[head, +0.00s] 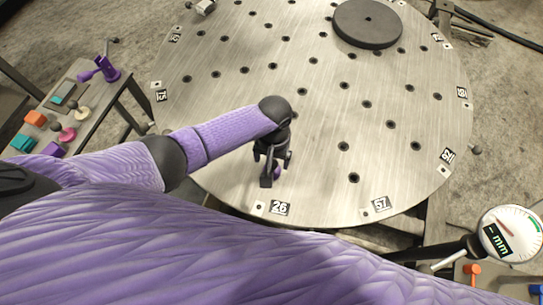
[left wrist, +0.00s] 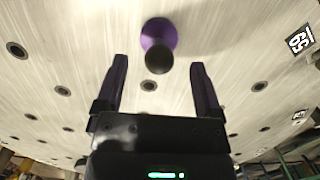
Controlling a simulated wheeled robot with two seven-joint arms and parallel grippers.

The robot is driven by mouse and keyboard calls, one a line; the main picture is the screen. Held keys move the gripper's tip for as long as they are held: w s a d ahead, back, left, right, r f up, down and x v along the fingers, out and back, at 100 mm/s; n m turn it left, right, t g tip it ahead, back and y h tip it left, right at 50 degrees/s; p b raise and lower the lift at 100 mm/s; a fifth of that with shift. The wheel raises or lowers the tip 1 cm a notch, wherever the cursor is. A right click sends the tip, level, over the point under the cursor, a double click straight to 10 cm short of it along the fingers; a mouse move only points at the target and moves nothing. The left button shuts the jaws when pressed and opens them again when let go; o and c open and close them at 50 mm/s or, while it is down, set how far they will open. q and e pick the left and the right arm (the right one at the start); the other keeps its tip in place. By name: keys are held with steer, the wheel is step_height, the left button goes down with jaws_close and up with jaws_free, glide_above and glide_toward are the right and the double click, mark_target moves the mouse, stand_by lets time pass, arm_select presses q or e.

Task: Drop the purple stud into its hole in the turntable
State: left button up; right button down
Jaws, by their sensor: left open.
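The purple stud (left wrist: 155,34) stands on the turntable, its purple round part against the plate and its black knob facing the left wrist camera. I cannot tell whether it sits in a hole. A bit of it also shows beside the gripper in the head view (head: 278,173). My left gripper (head: 272,166) is low over the near part of the turntable (head: 240,110). In the left wrist view its two purple fingers (left wrist: 159,72) are apart and empty, with the stud just beyond the tips, between their lines. Several dark-rimmed holes dot the plate. My right gripper is not in view.
A dark round disc (head: 367,23) lies on the turntable's far side. A side table (head: 85,115) at left holds coloured blocks and a purple clamp-like piece (head: 108,68). A dial gauge (head: 509,234) stands at lower right. Number tags line the turntable's rim.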

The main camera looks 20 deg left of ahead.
arm_select(q)
step_height(320, 180, up, 2)
steer(key=shift+r+p, duration=0.1)
steer(key=shift+p, duration=0.7)
steer(key=shift+f, duration=0.2)
